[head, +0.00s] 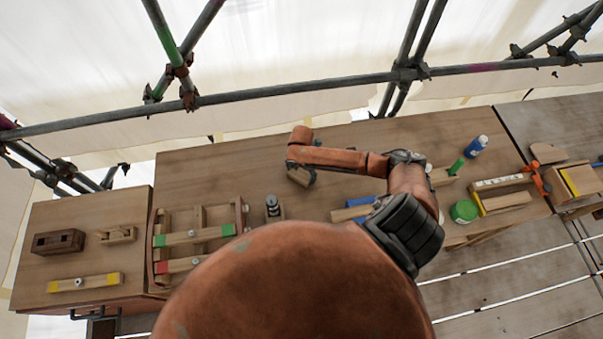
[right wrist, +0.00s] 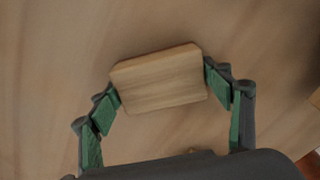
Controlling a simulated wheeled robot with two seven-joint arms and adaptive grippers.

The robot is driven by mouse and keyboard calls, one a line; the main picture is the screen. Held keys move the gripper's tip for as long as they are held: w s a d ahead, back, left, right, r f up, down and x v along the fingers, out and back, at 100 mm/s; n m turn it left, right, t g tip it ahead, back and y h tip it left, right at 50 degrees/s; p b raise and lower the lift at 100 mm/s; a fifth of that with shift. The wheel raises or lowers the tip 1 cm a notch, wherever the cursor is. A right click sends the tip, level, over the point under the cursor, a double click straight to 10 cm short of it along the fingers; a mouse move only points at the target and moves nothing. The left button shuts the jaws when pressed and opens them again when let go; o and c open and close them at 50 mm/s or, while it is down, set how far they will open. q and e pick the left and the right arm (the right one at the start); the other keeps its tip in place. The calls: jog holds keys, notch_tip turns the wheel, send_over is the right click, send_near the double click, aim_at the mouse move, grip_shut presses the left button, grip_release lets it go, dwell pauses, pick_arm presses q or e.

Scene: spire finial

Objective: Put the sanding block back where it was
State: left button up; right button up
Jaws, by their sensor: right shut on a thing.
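A pale wooden block (head: 298,177), which looks like the sanding block, is at my right gripper (head: 309,175) near the middle of the wooden bench (head: 240,165). In the right wrist view, my right gripper (right wrist: 160,84) is shut on the block (right wrist: 158,80), with one green-padded finger at each end. The block lies over bare bench top. I cannot tell whether it touches the bench. My left gripper is not in view.
A wooden frame with green and red marked bars (head: 194,236) stands on the left. Scaffold tubes (head: 290,90) run behind. The bench's back left is clear.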

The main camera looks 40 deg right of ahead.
aim_at(301, 174)
jog(key=o, duration=1.1)
jog(key=shift+f, duration=0.1)
notch_tip(301, 174, up, 12)
jog(key=shift+b, duration=0.3)
jog(key=shift+s, duration=0.1)
